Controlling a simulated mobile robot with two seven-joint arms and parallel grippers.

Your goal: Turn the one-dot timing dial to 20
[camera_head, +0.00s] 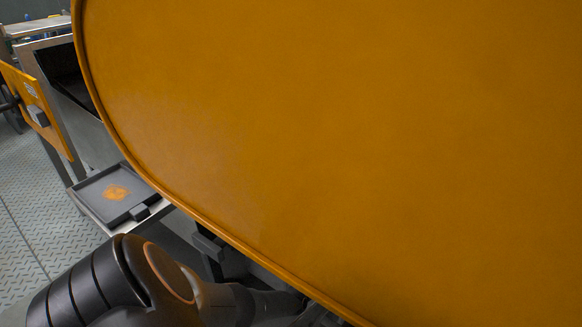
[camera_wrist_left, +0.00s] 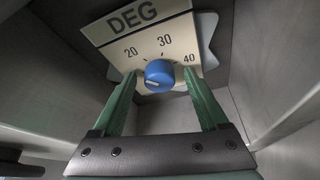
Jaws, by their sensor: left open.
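In the left wrist view, a blue round dial (camera_wrist_left: 159,72) sits on a cream plate (camera_wrist_left: 147,40) marked DEG, with 20 at left, 30 at top and 40 at right. A pale mark shows on the lower left of the dial's face; its exact reading is unclear. No dot marking can be made out. My left gripper (camera_wrist_left: 160,79) is open, its green fingers on either side of the dial; contact cannot be told. In the head view the gripper and dial are hidden behind a large orange panel. My right gripper is not in view.
The orange panel (camera_head: 330,130) fills most of the head view. At left are a grey tray (camera_head: 88,190) with an orange patch and a small orange panel (camera_head: 50,125) on a metal frame. In the wrist view, grey walls (camera_wrist_left: 275,70) flank the dial closely.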

